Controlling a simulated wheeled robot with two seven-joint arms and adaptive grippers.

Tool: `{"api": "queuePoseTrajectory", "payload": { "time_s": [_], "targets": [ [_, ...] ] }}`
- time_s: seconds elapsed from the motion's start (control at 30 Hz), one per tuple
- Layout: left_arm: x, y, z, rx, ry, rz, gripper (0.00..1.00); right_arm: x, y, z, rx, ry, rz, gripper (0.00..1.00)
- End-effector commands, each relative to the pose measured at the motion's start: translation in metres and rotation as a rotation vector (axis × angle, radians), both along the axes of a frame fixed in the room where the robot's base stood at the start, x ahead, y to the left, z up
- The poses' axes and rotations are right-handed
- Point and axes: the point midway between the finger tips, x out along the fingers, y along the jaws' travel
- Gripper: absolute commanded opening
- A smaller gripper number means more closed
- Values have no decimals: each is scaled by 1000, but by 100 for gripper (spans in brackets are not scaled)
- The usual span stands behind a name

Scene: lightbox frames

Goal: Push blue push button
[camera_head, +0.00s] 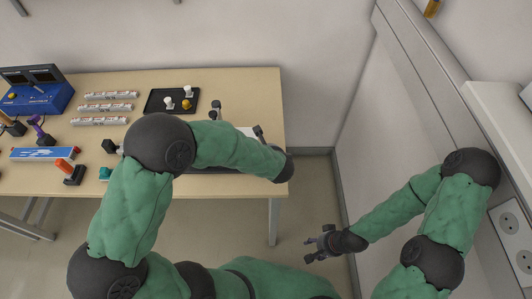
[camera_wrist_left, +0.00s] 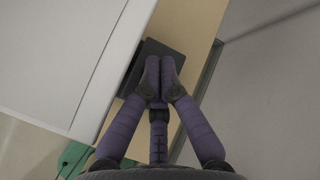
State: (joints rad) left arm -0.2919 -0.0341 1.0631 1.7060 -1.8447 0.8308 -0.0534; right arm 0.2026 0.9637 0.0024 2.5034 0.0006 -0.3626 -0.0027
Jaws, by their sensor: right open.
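I cannot make out a blue push button for certain; a small teal thing (camera_head: 104,173) sits near the front of the table, partly behind my left arm. In the left wrist view, the two fingers of my left gripper (camera_wrist_left: 160,68) are pressed together with nothing between them. They are over a dark flat box (camera_wrist_left: 152,52) on the table; I cannot tell whether they touch it. In the head view my left forearm crosses the table's right part and hides much of it. My right gripper (camera_head: 309,249) is open and empty, off the table to its right.
The wooden table (camera_head: 240,84) also holds a blue device (camera_head: 45,97), white strips (camera_head: 104,107), a black tray with knobs (camera_head: 155,101), an orange-handled switch (camera_head: 66,168) and a blue-white panel (camera_head: 42,154). A wall ledge (camera_head: 430,60) runs along the right.

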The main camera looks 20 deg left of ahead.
Motion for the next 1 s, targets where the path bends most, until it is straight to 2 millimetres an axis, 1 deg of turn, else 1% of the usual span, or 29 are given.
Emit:
{"api": "queuePoseTrajectory", "payload": {
  "time_s": [0.57,1.0],
  "targets": [
    [0,0,0,0,0,0,0,0,0,0,0,0,0,53],
    [0,0,-10,0,0,0,0,0,0,-15,0,0,0,53]
  ]
}}
